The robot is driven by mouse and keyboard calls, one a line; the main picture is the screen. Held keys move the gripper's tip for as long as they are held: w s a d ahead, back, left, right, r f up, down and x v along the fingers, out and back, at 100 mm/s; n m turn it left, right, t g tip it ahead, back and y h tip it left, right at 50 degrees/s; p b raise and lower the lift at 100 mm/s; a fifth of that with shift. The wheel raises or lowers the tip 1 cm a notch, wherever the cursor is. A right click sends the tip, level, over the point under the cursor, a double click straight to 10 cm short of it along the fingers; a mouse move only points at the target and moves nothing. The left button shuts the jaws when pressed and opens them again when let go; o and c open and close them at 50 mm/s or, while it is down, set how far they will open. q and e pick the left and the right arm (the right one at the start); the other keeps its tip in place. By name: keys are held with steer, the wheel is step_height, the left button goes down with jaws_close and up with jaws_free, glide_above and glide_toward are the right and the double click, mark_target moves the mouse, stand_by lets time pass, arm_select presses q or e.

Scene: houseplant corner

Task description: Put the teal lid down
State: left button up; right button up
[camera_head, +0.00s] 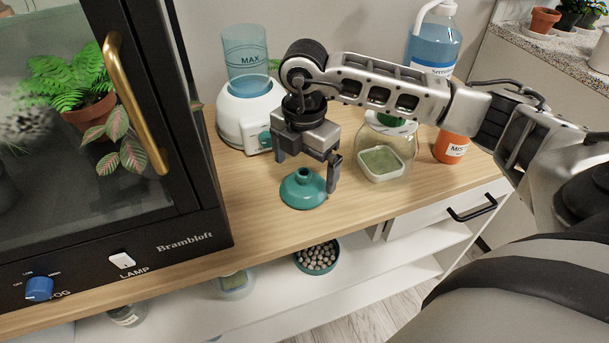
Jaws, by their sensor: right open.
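The teal lid (303,189) is a low dome with a small knob on top. It rests on the wooden counter (250,212) near its front edge. My right gripper (307,174) is just above the lid and points down. Its jaws are open, with one finger to the left above the lid and one close to the lid's right side. I cannot tell whether that finger touches the lid. My left gripper is not in view.
A white humidifier (247,110) with a clear tank stands behind the lid. A glass jar (384,158), an orange bottle (450,147) and a blue bottle (432,45) stand right. The black cabinet (120,235) is left. A bowl of pebbles (317,258) sits below.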

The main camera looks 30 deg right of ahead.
mark_target(304, 171)
step_height(304, 171, up, 8)
steer(key=shift+r, duration=0.1)
stand_by(0.6)
